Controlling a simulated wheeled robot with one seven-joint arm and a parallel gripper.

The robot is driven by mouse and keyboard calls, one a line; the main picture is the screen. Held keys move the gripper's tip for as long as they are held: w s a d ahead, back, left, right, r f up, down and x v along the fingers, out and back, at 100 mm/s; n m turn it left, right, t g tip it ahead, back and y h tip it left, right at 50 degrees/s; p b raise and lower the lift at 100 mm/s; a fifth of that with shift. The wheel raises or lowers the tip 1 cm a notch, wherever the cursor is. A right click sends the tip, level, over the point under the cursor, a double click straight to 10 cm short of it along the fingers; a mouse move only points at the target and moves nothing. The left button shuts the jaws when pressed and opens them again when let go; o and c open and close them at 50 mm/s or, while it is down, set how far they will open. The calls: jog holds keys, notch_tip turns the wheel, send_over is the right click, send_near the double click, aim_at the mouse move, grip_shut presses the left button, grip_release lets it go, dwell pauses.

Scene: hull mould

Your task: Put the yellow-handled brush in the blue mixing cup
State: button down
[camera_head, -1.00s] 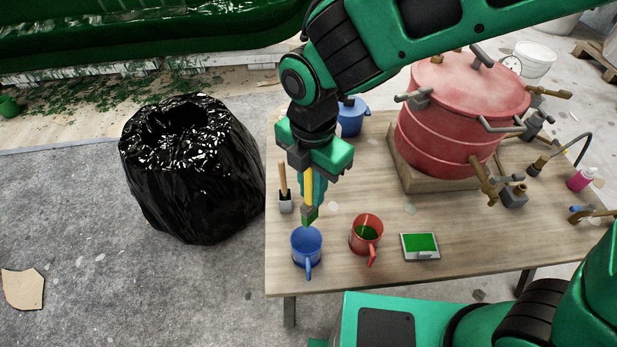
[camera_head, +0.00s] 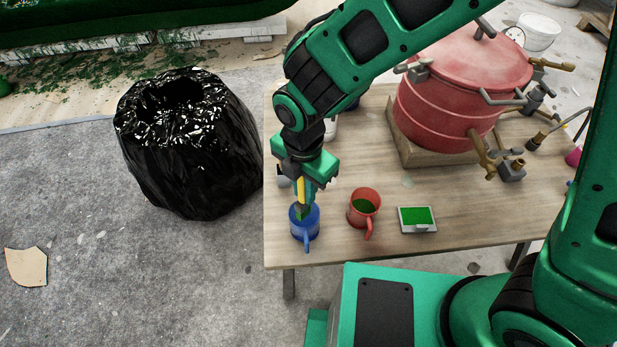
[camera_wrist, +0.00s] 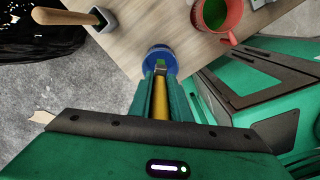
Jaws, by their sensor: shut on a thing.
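The yellow-handled brush (camera_head: 300,190) is upright in my gripper (camera_head: 305,186), which is shut on its handle. The brush's dark green bristle end points down at the mouth of the blue mixing cup (camera_head: 305,230), near the table's front left corner. I cannot tell how far the bristles are inside the rim. In the wrist view the yellow handle (camera_wrist: 160,100) lies between my fingers, and the blue cup (camera_wrist: 160,55) is beyond the brush's tip, partly hidden by it.
A red cup (camera_head: 364,206) with green contents stands right of the blue cup. Right of it is a green-topped tray (camera_head: 417,219). A wooden-handled tool (camera_wrist: 62,17) stands in a small holder. A red pressure pot (camera_head: 450,105) fills the table's back. A black bag-lined bin (camera_head: 190,150) stands left.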

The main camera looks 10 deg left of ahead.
aim_at(305, 205)
jog(key=shift+f, duration=3.5)
jog(key=c, duration=1.6)
grip_release()
jog(key=shift+o, duration=0.2)
jog(key=shift+d, duration=0.1)
